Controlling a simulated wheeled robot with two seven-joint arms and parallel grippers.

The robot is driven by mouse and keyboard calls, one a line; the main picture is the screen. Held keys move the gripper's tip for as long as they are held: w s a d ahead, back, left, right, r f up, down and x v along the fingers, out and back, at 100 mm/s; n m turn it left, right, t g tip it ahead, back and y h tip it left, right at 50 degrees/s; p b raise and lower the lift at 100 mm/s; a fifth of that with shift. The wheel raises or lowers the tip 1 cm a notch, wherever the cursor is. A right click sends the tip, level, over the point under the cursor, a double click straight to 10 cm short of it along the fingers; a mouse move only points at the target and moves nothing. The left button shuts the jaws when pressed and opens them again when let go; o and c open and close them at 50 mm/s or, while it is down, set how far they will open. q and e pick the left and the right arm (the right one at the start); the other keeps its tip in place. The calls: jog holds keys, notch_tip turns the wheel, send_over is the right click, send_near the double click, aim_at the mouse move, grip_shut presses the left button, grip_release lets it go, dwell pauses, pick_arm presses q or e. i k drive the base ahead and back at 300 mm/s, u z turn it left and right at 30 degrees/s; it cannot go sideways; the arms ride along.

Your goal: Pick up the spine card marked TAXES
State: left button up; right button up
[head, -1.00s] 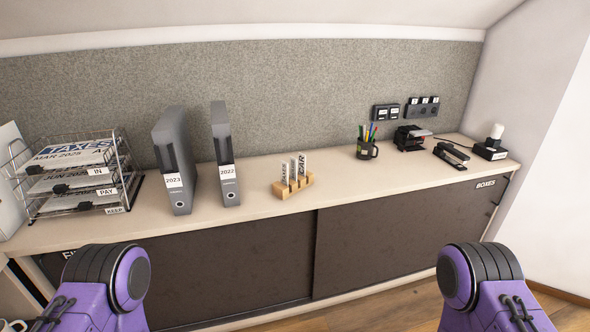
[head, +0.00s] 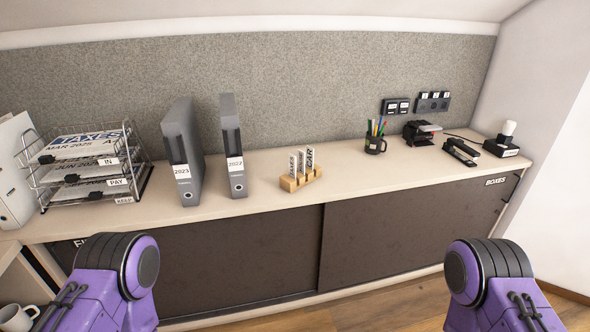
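A small wooden holder (head: 300,181) stands on the cabinet top near the middle, with several upright white cards in its slots. The left card (head: 293,164) carries dark vertical lettering that looks like TAXES, though it is small. The middle card (head: 301,161) is too small to read. The right card (head: 310,159) appears to read CAR. Purple and black parts of my two arms show at the lower left and lower right, well apart from the holder. Neither gripper is in view.
Two grey binders (head: 183,150) (head: 233,145) stand left of the holder. A wire letter tray (head: 135,180) with papers, one headed TAXES, is farther left. A pen cup (head: 375,145), a black stapler (head: 461,152) and other office items are to the right. The cabinet top (head: 345,163) right of the holder is clear.

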aim_at(293, 159)
jog(key=z, duration=1.6)
jog(key=i, duration=2.2)
jog(key=u, duration=2.05)
